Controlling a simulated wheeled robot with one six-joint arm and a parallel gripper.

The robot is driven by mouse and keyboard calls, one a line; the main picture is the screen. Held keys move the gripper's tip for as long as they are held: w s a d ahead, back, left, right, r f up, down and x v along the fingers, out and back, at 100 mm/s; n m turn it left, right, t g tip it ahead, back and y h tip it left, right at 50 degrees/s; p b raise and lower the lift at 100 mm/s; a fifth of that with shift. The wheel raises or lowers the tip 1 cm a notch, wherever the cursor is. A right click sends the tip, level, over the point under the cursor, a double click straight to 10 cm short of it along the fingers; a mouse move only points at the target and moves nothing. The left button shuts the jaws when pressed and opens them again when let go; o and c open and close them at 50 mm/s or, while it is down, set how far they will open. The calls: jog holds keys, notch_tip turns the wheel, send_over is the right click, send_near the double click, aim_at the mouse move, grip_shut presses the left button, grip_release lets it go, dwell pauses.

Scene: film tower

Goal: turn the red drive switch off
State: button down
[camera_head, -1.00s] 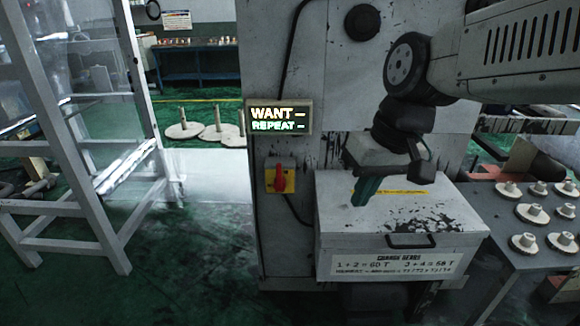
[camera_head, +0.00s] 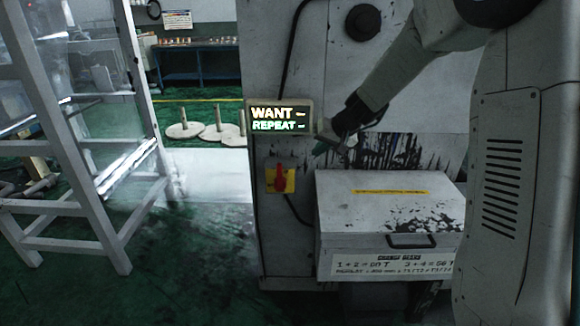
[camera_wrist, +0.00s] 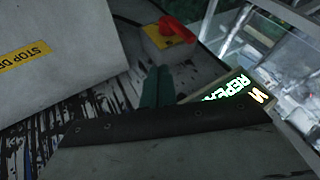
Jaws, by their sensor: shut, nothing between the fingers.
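The red drive switch (camera_head: 281,178) is a red knob on a yellow plate (camera_head: 290,182), on the grey cabinet's front below the lit sign. Its handle looks roughly upright in the head view. In the wrist view the red knob (camera_wrist: 178,29) sits on its yellow-topped box (camera_wrist: 157,43), beyond the fingertips. My gripper (camera_head: 321,148) is shut and empty, above and to the right of the switch and apart from it. Its teal fingers (camera_wrist: 158,84) lie together in the wrist view, pointing toward the switch box.
The lit WANT/REPEAT sign (camera_head: 280,117) is close beside my gripper, on its left. A white change-gear box (camera_head: 375,215) with a handle stands below my arm. A black cable (camera_head: 295,211) runs beside the switch. A grey ladder frame (camera_head: 90,150) stands left; the floor between is clear.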

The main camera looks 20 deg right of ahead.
send_near(280, 176)
jog(key=w+d+f, duration=0.3)
jog(key=d+f, duration=0.1)
jog(key=a, duration=0.3)
jog(key=shift+w+a, duration=0.3)
jog(key=shift+w, duration=0.1)
jog(key=shift+w+a, duration=0.1)
jog(key=shift+a, duration=0.2)
jog(key=shift+a+r, duration=0.1)
jog(key=shift+r, duration=0.05)
